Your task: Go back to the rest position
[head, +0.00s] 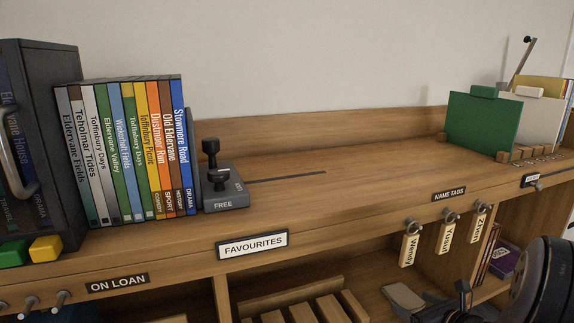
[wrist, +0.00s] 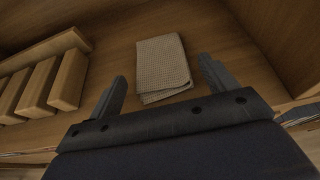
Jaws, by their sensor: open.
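My gripper (wrist: 163,72) is open and empty in the wrist view, its two dark fingers spread apart. A folded checked cloth (wrist: 163,62) lies on the wooden surface beyond and between the fingers, and I see no contact. In the head view, part of my dark arm and gripper shows at the lower right corner, in front of the lower shelf. The fingertips are hard to make out there.
A row of DVDs (head: 128,150) stands at the left beside a grey FREE stand (head: 224,190). Name tags (head: 445,238) hang on hooks at the front edge. A slatted wooden rack (wrist: 55,80) is left of the cloth. The middle of the top shelf is clear.

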